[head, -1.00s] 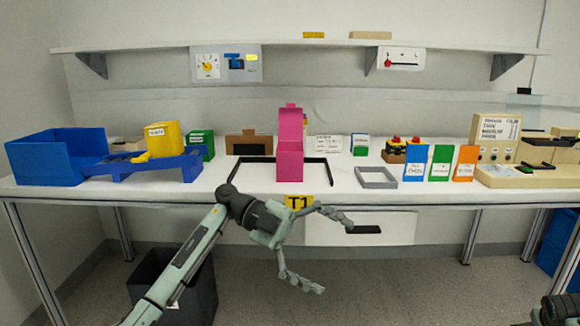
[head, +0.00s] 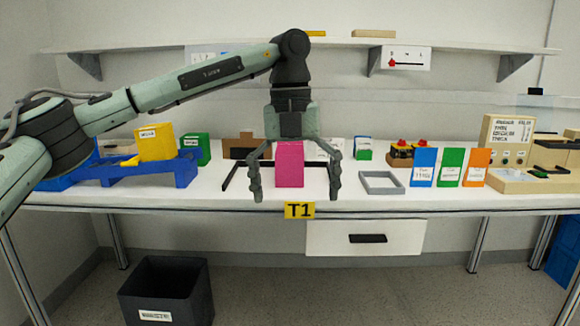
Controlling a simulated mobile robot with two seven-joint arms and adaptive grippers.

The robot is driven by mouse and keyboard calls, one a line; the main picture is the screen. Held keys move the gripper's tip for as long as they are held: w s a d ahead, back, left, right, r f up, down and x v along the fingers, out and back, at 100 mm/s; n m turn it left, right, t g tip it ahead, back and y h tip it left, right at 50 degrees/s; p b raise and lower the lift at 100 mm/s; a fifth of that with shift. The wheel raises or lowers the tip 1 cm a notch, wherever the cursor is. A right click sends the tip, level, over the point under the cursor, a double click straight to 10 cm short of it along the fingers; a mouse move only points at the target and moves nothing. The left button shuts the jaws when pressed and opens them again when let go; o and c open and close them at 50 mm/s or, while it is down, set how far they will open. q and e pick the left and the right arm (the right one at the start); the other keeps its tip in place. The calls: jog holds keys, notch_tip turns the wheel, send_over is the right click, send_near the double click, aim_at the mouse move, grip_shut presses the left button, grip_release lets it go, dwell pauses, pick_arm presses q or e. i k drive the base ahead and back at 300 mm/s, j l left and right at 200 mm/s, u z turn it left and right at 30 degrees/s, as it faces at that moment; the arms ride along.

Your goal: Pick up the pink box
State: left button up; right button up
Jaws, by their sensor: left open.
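The pink box (head: 289,168) stands upright on the white table inside a black frame, near the front middle. My left gripper (head: 295,194) points down in front of and over the box, with one finger at each side of it in the picture. The fingers are spread wide and nothing is held. Whether the fingers touch the box cannot be told, but gaps show on both sides. My right gripper is not in view.
A grey square frame (head: 381,182) lies right of the box. Blue, green and orange cards (head: 450,166) stand farther right. A blue rack (head: 150,172) with a yellow bin (head: 156,142) is at left. A shelf (head: 200,49) runs behind the arm.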

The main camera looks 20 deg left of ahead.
aim_at(289, 158)
jog(key=i+j, duration=0.2)
jog(key=i, duration=0.2)
jog(key=i+j, duration=0.15)
jog(key=i, duration=0.3)
jog(key=i+j, duration=0.2)
jog(key=i, duration=0.2)
